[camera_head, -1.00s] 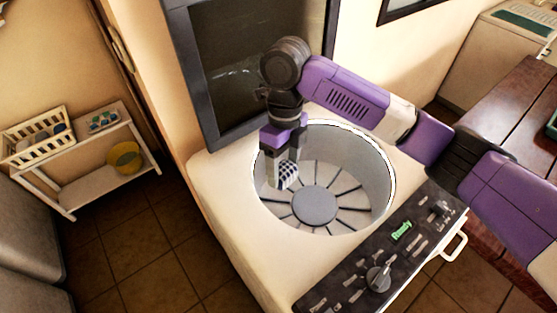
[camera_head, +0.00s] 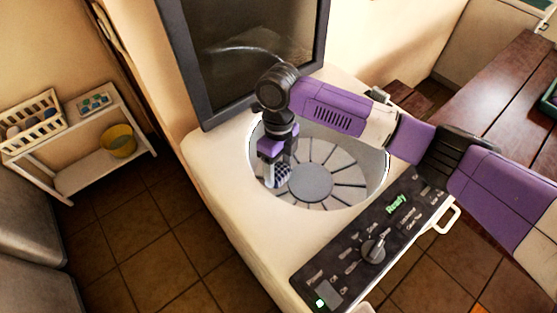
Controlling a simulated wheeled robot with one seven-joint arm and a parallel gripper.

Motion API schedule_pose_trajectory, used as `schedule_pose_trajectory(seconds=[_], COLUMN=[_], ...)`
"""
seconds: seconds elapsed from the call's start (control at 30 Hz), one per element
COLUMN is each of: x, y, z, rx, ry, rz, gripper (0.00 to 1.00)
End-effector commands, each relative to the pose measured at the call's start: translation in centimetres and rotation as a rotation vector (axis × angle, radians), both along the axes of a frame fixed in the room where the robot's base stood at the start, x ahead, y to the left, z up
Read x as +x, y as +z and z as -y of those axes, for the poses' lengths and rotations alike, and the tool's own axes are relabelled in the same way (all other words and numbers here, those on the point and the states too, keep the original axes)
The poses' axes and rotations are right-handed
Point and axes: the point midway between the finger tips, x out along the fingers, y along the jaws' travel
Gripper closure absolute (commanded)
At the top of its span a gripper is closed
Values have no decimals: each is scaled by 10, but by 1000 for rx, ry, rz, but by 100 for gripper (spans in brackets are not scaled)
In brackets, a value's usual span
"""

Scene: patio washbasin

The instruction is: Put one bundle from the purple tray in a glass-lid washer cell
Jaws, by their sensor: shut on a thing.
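The washer (camera_head: 225,175) stands open, its dark glass lid (camera_head: 250,50) raised at the back. Its round drum floor (camera_head: 340,185) is split by dark radial ribs into wedge-shaped cells around a grey hub (camera_head: 310,183). My gripper (camera_head: 275,164) points down inside the drum at the left. It is shut on a dark-and-white checked bundle (camera_head: 277,177), left of the hub and low over the left cells. I cannot tell whether the bundle touches the floor. The purple tray is not in view.
The control panel (camera_head: 345,268) with a knob and a green "Ready" display lies along the washer's front. A white shelf (camera_head: 85,178) with a basket (camera_head: 32,122) and yellow bucket (camera_head: 118,140) stands left. A wooden table (camera_head: 485,90) is at right.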

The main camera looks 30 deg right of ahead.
Motion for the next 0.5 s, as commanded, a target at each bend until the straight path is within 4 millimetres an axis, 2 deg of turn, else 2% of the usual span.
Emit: schedule_pose_trajectory(seconds=[0.5], x=[0], y=[-60], z=[0], rx=[0], ry=[1], rz=[0], gripper=[89])
